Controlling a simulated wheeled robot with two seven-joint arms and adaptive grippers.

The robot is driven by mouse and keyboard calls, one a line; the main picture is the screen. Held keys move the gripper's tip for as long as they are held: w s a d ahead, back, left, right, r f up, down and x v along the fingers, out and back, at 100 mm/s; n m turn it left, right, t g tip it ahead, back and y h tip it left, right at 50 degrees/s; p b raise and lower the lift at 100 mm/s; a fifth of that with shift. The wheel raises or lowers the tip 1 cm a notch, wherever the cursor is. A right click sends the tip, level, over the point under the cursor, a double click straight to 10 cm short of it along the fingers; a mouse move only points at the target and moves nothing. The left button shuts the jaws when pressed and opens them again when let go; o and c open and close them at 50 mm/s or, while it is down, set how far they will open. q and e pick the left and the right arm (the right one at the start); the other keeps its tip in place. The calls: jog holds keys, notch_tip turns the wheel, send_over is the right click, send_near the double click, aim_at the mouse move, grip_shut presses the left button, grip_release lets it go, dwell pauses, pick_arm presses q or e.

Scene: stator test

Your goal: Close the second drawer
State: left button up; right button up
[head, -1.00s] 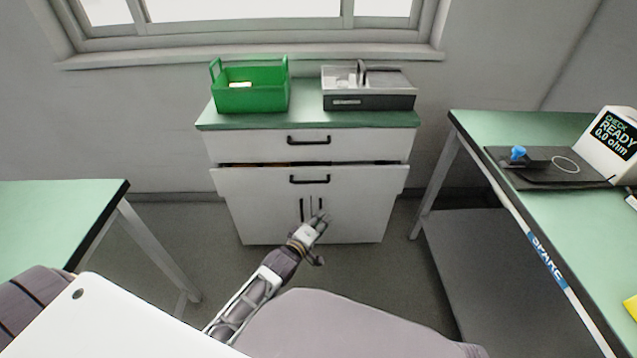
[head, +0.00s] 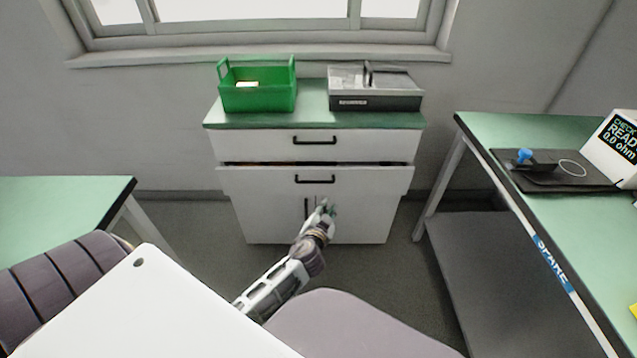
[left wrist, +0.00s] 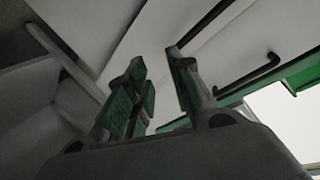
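The white cabinet (head: 260,217) stands under the window. Its second drawer (head: 260,181), with a black bar handle (head: 315,180), sits a little forward of the top drawer (head: 260,146), and a dark gap shows above its front. My left gripper (head: 324,207) is in front of the lower doors, just below the second drawer, partly covering the door handles. In the left wrist view its green-padded fingers (left wrist: 162,85) are apart with nothing between them, and a black bar handle (left wrist: 252,75) shows beyond them. Contact with the cabinet cannot be told. My right gripper is not in view.
A green bin (head: 258,97) and a grey-black box (head: 375,103) stand on the cabinet top. A green-topped table (head: 60,205) is at left, and a workbench (head: 545,215) with a meter (head: 615,148) is at right. Floor is clear before the cabinet.

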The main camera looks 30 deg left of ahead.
aim_at(312, 183)
pick_arm(q)
jog(key=shift+s+a+r+m+g+y, duration=0.25)
jog(key=shift+a+m+y, duration=0.45)
jog(key=shift+m, duration=0.85)
jog(key=shift+s+a+r+m+g+y, duration=0.1)
jog(key=shift+s+a+r+m+y, duration=0.3)
jog(key=shift+a+m, duration=0.85)
jog(key=shift+s+a+r+m+g+y, duration=0.15)
jog(key=shift+a+m+y, duration=0.4)
jog(key=shift+m, duration=1.35)
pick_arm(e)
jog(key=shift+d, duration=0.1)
pick_arm(q)
jog(key=shift+d, duration=0.15)
jog(key=shift+f, duration=0.1)
jog(key=shift+b+x, duration=1.2)
jog(key=shift+x, duration=5.65)
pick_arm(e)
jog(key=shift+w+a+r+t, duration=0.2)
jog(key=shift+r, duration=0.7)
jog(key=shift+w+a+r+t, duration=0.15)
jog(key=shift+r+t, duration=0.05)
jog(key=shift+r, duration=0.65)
